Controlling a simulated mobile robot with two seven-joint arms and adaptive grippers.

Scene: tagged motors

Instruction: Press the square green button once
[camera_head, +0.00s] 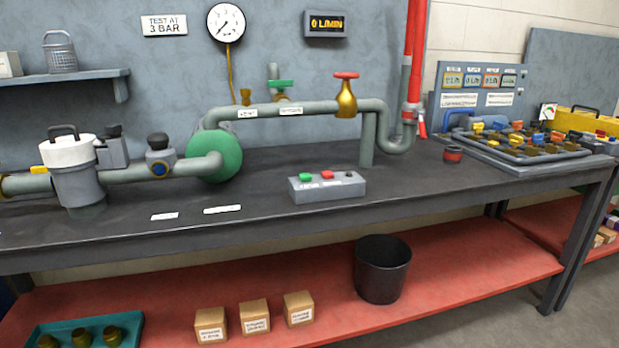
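A grey control box (327,190) sits on the dark bench top near its front edge, right of the round green pump face. On its top is a green button (305,177) at the left, which looks square. A red button (327,174) is beside it, and a small dark knob or button (349,173) is at the right end. Nothing touches the box. Neither of my grippers shows in the head view.
Grey pipework with a green pump (218,156) and a brass valve (346,98) runs behind the box. A tray of parts (480,150) stands at the right. A black bin (382,268) and several cartons are on the red lower shelf (440,250).

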